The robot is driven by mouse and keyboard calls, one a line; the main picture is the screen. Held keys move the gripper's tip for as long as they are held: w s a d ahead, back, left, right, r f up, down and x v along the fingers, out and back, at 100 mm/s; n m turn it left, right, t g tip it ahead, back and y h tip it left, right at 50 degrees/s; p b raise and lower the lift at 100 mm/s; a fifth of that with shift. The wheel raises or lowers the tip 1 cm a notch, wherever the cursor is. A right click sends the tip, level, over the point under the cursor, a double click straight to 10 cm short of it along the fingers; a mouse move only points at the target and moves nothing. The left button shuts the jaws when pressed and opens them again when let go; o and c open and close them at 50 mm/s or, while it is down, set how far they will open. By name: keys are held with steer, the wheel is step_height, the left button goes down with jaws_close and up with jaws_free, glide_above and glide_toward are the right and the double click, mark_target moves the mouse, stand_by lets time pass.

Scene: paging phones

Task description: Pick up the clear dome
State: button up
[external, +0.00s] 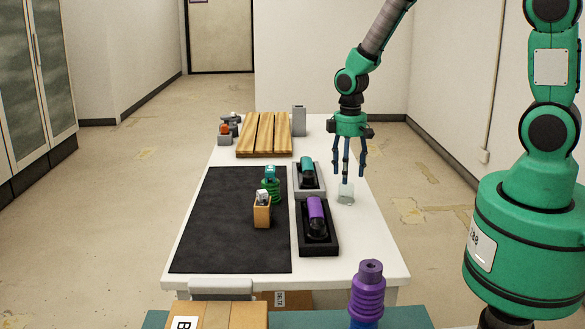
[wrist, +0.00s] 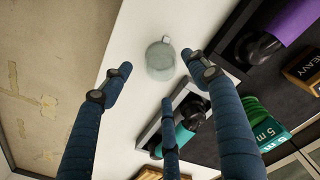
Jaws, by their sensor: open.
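The clear dome (external: 346,194), a small see-through round piece with a small tab or knob on one side, sits on the white table right of the two phone trays. It also shows in the wrist view (wrist: 160,62), just beyond my fingertips. My gripper (external: 348,174) has three blue fingers, spread open and empty, pointing down above the dome. In the wrist view my gripper (wrist: 157,80) has fingers to the left, right and below the dome. Whether any fingertip touches the dome cannot be told.
A grey tray with a teal-topped phone (external: 307,168) and a black tray with a purple phone (external: 316,210) stand close left of the dome. A dark mat (external: 220,225), green coil (external: 270,189), wooden box (external: 262,214) and slatted board (external: 264,135) lie farther left. The table's right edge is near.

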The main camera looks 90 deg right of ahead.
mark_target(347, 187)
steer(key=shift+f, duration=0.6)
steer(key=shift+f+b, duration=0.7)
steer(key=shift+f, duration=1.85)
steer(key=c, duration=1.3)
steer(key=shift+r, duration=0.15)
